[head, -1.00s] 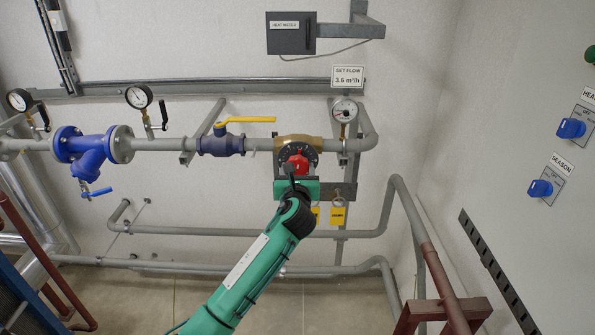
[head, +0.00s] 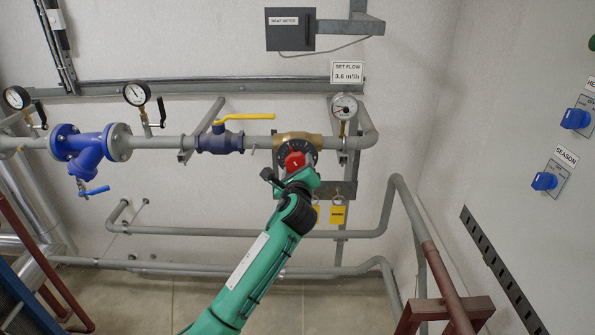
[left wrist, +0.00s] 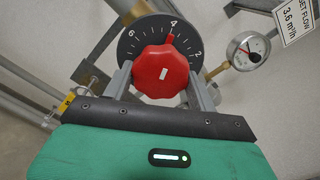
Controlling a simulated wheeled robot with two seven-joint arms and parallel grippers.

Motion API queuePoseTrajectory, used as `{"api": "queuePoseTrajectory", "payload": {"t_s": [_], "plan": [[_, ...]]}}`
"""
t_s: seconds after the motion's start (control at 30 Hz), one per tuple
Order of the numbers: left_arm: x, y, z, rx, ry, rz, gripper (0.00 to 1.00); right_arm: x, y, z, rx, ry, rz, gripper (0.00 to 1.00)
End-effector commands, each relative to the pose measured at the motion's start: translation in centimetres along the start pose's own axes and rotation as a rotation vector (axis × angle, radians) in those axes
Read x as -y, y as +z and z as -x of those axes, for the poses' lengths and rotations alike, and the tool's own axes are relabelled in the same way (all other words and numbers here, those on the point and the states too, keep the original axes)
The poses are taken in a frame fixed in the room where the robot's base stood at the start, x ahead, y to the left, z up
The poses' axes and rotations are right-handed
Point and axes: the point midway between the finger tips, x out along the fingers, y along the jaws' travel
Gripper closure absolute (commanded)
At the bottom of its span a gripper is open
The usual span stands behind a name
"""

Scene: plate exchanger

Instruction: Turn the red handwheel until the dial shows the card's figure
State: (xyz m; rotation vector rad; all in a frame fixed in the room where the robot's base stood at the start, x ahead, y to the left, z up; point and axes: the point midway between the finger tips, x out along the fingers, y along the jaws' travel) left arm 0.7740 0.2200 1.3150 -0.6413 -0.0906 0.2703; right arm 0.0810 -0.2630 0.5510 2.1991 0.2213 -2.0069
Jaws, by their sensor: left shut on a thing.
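The red handwheel (head: 295,160) sits in front of a black numbered scale on the brass valve (head: 305,142). In the left wrist view the red handwheel (left wrist: 161,73) is between the two fingers of my left gripper (left wrist: 162,82), which is shut on it; a red mark on the scale's rim is near the 4. The round dial (head: 344,107) is on the pipe to the right; it also shows in the left wrist view (left wrist: 248,50), its figures too small to read. The card (head: 347,72) reads "SET FLOW 3.6 m³/h". My right gripper is not in view.
A yellow-levered valve (head: 220,140), a blue strainer (head: 90,148) and two gauges are on the pipe to the left. Yellow tags (head: 338,214) hang below the handwheel. Blue switches (head: 575,118) are on the right wall. A grey heat meter box (head: 290,29) is above.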

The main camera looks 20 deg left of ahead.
Motion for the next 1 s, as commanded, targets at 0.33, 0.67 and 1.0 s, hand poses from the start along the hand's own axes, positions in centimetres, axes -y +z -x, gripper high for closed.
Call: {"api": "queuePoseTrajectory", "payload": {"t_s": [0.33,0.67,1.0], "plan": [[-0.1,-0.3,0.1,-0.002,0.002,0.331,0.65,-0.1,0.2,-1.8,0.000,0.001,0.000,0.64],[0.0,-0.3,0.0,-0.002,0.003,0.644,0.65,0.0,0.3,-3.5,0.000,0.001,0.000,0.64],[0.0,-0.2,0.0,-0.002,0.003,0.955,0.65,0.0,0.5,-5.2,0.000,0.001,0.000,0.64]]}}
